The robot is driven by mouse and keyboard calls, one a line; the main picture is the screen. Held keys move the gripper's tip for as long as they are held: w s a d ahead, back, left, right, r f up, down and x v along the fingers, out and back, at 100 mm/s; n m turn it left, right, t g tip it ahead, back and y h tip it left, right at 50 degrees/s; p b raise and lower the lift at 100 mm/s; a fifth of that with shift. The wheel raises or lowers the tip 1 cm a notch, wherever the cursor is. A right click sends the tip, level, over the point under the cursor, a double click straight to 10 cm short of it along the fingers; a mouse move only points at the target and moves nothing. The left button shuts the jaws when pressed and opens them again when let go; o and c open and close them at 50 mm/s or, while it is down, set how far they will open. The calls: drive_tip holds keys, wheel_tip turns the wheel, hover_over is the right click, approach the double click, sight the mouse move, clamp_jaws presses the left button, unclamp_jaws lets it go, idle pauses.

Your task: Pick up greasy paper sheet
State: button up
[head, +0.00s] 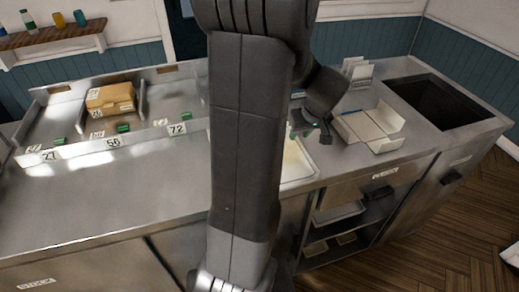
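I cannot make out a sheet that is clearly the greasy paper. A pale, yellowish shallow tray or pan (296,164) is set in the steel counter, partly hidden behind my arm; I cannot tell whether paper lies in it. My gripper (311,136) points down above the counter, close to this tray's right edge. It is small and dark in the picture, and whether its fingers are open or shut does not show clearly. A white object (511,254) is cut off at the right edge, low by the wooden floor; I cannot tell what it is.
An open white carton (370,128) lies right of my gripper, with a white stack (357,73) behind it. A dark sink-like opening (440,103) is at the far right. A brown box (111,99) sits in a numbered bay. The left counter (110,200) is clear.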

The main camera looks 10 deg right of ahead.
drive_tip(key=shift+x, duration=1.1)
clamp_jaws()
drive_tip(key=shift+s+r, duration=0.1)
drive_tip(key=shift+r, duration=0.05)
